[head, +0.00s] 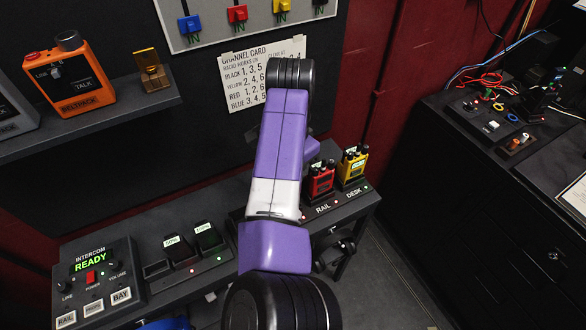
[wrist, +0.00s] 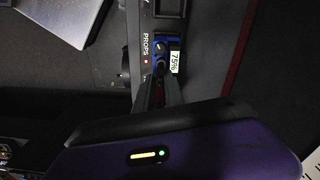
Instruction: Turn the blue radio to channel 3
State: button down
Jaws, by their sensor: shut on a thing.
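The blue radio (wrist: 174,43) sits in the charger slot labelled PROPS in the wrist view, and its small lit display reads 75%. My gripper (wrist: 160,78) reaches to the radio's knob end, its dark fingers shut on what looks like a knob of the blue radio. The fingers cover most of that knob, so I cannot read its setting. In the head view my purple arm hides both the radio and the gripper. The channel card (head: 240,82) on the wall lists BLUE with 3, 4 and a partly covered 5.
A red radio (head: 320,179) at RAIL and a yellow radio (head: 351,167) at DESK stand on the same shelf. An intercom box (head: 92,282) reading READY is at the left. An orange beltpack (head: 75,80) sits on the upper shelf.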

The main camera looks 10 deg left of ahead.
dwell(0.4)
jog(key=c, duration=1.4)
grip_release()
jog(key=shift+r, duration=0.1)
notch_tip(320, 180, up, 8)
jog(key=shift+f+b, duration=0.2)
jog(key=shift+b, duration=0.2)
